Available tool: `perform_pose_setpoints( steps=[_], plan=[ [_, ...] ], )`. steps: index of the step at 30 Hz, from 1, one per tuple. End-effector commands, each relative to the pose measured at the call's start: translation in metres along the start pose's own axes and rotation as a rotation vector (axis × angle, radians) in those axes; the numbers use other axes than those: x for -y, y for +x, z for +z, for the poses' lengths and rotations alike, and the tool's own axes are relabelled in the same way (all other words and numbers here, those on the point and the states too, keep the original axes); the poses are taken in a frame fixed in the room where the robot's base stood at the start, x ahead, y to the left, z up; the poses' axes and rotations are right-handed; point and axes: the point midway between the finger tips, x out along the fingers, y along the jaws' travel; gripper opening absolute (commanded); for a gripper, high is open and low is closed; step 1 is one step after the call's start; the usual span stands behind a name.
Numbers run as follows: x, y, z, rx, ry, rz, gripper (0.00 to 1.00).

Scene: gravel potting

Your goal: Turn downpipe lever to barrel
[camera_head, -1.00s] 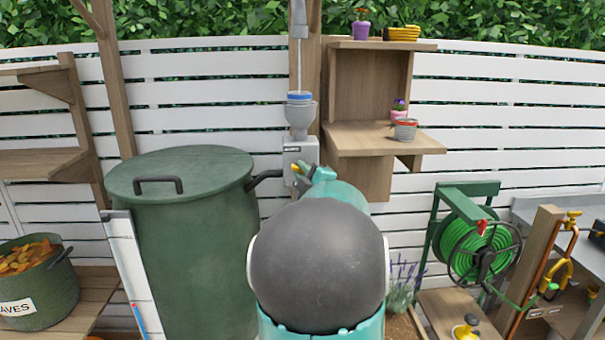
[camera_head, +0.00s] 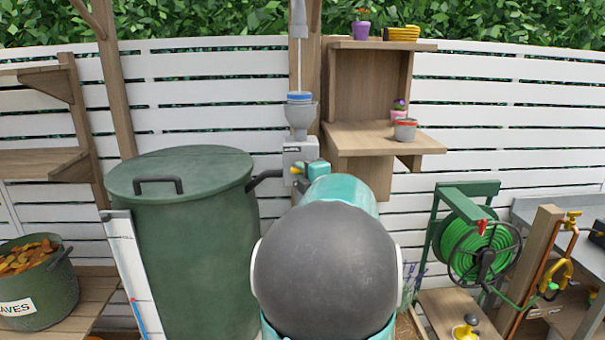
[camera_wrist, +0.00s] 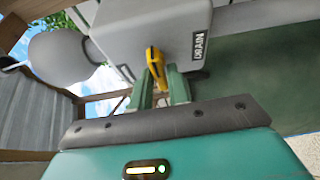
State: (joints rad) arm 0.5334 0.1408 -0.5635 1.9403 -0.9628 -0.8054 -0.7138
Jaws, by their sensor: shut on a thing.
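The downpipe diverter box (camera_head: 299,153) is light grey and sits below a grey funnel with a blue ring. In the wrist view the box (camera_wrist: 170,35) fills the upper middle and bears a label reading "DRAIN". The yellow lever (camera_wrist: 155,62) stands out from the box. My gripper (camera_wrist: 160,92) has its two green fingers on either side of the lever, shut on it. In the head view my gripper (camera_head: 308,174) is at the box's right side, and my arm hides part of it. The green barrel (camera_head: 190,250) stands left of the box, joined by a dark spout (camera_head: 264,178).
A wooden shelf (camera_head: 385,137) with small pots is right of the downpipe. A green hose reel (camera_head: 478,235) stands further right. A bin of leaves (camera_head: 38,285) is at the far left. The white fence (camera_head: 470,110) closes off the back.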

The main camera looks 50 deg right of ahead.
Motion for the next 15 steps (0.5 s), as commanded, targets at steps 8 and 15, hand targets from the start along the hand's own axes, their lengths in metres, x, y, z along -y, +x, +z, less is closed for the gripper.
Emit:
perform_pose_setpoints(
  steps=[8,15],
  plan=[
    [0.0005,-0.0003,0.0003,0.000,0.001,-0.001,0.34],
    [0.0002,-0.0004,0.0002,0.000,0.001,0.000,0.34]
  ],
)
